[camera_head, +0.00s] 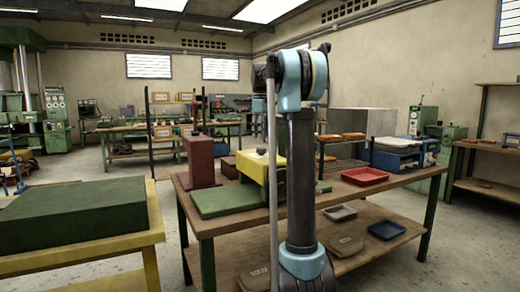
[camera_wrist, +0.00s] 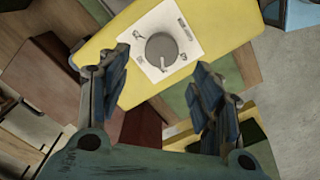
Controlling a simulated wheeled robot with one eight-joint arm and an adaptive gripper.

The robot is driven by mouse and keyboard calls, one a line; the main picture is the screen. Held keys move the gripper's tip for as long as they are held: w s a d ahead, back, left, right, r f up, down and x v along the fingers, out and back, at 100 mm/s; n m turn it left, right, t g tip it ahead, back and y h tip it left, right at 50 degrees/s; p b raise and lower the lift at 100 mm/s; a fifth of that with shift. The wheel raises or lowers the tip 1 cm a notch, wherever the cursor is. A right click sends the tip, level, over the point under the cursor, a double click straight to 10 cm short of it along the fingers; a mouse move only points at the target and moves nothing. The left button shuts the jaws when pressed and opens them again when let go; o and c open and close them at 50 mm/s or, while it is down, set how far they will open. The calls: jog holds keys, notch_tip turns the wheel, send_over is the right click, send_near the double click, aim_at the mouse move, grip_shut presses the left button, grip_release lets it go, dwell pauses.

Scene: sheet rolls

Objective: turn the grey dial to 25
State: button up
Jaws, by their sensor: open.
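The grey dial (camera_wrist: 161,49) is a round knob on a white square plate (camera_wrist: 184,22) with small printed marks, too small to read. The plate lies on a yellow block (camera_wrist: 229,31). My gripper (camera_wrist: 165,82) is open and empty in the wrist view, with its two dark blue-padded fingers apart. The dial shows beyond the fingertips and between them, not touched by either. In the head view the yellow block (camera_head: 248,165) stands on the wooden table, partly hidden behind my arm. The dial and my gripper cannot be made out clearly there.
A dark red block (camera_head: 199,160) stands left of the yellow block, and a green slab (camera_head: 222,200) lies in front. A red tray (camera_head: 364,176) is at the table's right. A blue-and-white machine (camera_head: 398,155) stands behind it. A green box lies on a yellow-framed bench (camera_head: 150,213) at left.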

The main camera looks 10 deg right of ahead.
aim_at(260, 148)
jog(key=shift+f, duration=3.2)
jog(key=shift+c, duration=0.3)
jog(key=c, duration=1)
